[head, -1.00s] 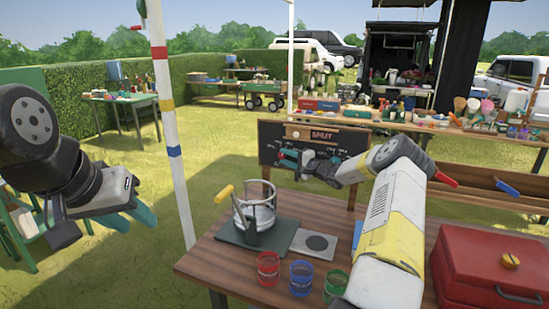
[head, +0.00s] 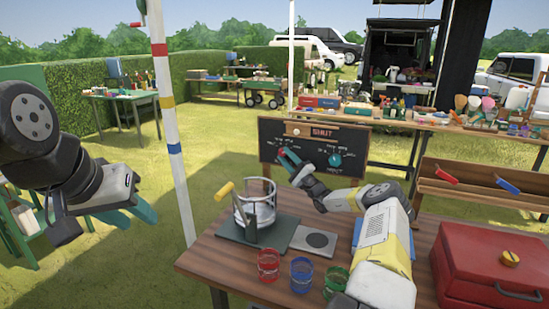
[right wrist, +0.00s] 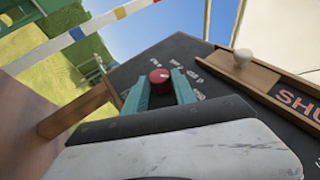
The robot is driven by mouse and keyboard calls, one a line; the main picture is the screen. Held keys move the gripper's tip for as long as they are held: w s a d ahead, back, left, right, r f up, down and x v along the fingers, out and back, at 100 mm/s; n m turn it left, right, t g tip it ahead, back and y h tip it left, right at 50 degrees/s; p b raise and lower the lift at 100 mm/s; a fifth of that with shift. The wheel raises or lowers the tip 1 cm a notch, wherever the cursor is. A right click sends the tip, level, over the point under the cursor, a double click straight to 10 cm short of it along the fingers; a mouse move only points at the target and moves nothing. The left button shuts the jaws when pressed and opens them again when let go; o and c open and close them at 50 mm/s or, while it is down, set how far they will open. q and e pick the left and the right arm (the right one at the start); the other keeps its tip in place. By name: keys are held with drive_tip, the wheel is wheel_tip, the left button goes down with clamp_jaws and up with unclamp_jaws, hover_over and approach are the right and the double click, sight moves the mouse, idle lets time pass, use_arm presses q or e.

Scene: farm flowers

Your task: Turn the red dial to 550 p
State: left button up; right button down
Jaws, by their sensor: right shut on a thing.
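A black board (head: 268,137) with chalk markings stands at the back of the wooden table. The red dial (right wrist: 159,77) is on the board's face and carries a white mark; the printed values are too small to read. My right gripper (right wrist: 160,90) has its teal fingers on either side of the dial and is shut on it. In the head view the right gripper (head: 288,157) covers most of the dial. A teal dial (head: 335,160) is to its right. My left gripper (head: 146,211) hangs at the left, away from the table, its jaw gap unclear.
A wooden slider with a pale knob (right wrist: 242,57) and a "SHUT" sign (head: 322,132) tops the board. On the table are a glass press (head: 262,213), red (head: 268,266), blue (head: 301,275) and green (head: 336,281) cups, and a red case (head: 485,260). A striped pole (head: 167,100) stands left.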

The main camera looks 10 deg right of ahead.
drive_tip(key=shift+f, duration=0.1)
drive_tip(key=c, duration=1)
unclamp_jaws()
drive_tip(key=v, duration=0.7)
drive_tip(key=shift+s+d+f, duration=0.15)
drive_tip(key=shift+s+f, duration=0.05)
drive_tip(key=shift+s, duration=0.1)
